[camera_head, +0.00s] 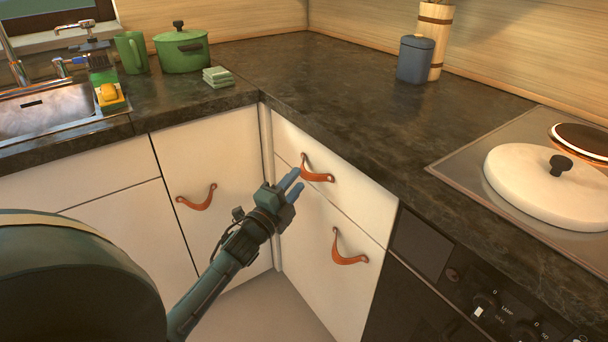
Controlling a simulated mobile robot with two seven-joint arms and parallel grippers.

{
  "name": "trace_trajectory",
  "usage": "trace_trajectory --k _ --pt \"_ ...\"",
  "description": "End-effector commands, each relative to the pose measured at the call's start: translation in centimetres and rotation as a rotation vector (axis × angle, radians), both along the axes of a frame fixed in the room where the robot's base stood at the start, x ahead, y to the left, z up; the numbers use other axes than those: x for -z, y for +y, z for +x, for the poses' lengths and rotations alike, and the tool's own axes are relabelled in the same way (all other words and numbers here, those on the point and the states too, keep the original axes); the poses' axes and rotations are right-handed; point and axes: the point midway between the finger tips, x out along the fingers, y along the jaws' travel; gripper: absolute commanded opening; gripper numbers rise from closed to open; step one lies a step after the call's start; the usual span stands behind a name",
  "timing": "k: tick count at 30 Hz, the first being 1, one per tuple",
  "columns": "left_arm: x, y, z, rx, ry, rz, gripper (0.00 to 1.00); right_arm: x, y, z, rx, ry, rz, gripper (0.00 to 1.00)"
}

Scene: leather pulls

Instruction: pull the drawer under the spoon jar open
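The upper drawer (345,193) is white and shut, set in the right-hand cabinet run under the dark worktop. Its brown leather pull (318,176) bows out from the front. A tall wooden jar (437,28) with banded rims, cut off by the top edge, stands on the worktop above, behind a lidded blue canister (415,60); its contents are out of view. My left gripper (294,181) is in front of the drawer, with its blue fingertips just left of the pull. A narrow gap shows between the fingers, and they hold nothing visible. My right gripper is not in view.
A lower front (325,255) with its own leather pull (348,250) is shut below. The oven (430,285) adjoins on the right, under a hob with a white lid (545,183). A left cabinet door (215,160) with another pull (197,198) meets the corner.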

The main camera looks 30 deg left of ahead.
Motion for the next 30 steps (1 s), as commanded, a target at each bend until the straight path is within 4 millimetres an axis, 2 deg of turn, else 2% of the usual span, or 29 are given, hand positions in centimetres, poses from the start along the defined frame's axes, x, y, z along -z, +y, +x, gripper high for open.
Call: trace_trajectory --k 3,7,12,19,30 --pt "-0.4 0.0 2.1 -0.001 -0.001 0.000 0.34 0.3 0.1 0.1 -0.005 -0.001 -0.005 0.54" --pt "-0.6 0.0 3.5 0.001 0.001 -0.003 0.34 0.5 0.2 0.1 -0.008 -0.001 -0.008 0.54" --pt "-0.7 0.0 4.2 0.001 0.002 -0.002 0.34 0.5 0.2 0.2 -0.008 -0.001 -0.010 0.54" --pt "-0.7 0.0 4.2 0.001 0.002 -0.002 0.34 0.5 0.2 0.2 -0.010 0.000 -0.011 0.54" --pt "-0.7 0.0 4.2 0.001 0.002 -0.002 0.05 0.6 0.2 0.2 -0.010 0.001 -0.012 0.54"
